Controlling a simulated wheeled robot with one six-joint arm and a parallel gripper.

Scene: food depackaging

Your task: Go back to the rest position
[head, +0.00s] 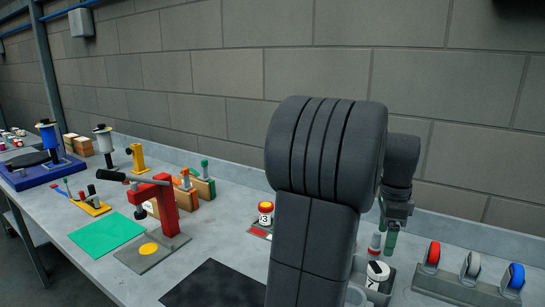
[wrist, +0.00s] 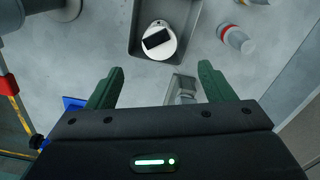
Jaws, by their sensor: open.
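My gripper (wrist: 158,84) is open, its two green fingers spread wide with nothing between them in the wrist view. In the head view my gripper (head: 388,240) hangs at the right, partly hidden behind my own thick dark arm. Below it a white round container (wrist: 167,50) with a black mark on top sits in a grey tray (wrist: 137,40), ahead of the fingertips and apart from them. The white container (head: 377,282) also shows in the head view, low beside my arm.
A red-capped jar (head: 265,213) stands left of my arm. A red press (head: 165,205), green mat (head: 107,232) and black mat (head: 215,286) lie further left. A rack with red, grey and blue discs (head: 472,277) is at the right. The block wall runs behind the table.

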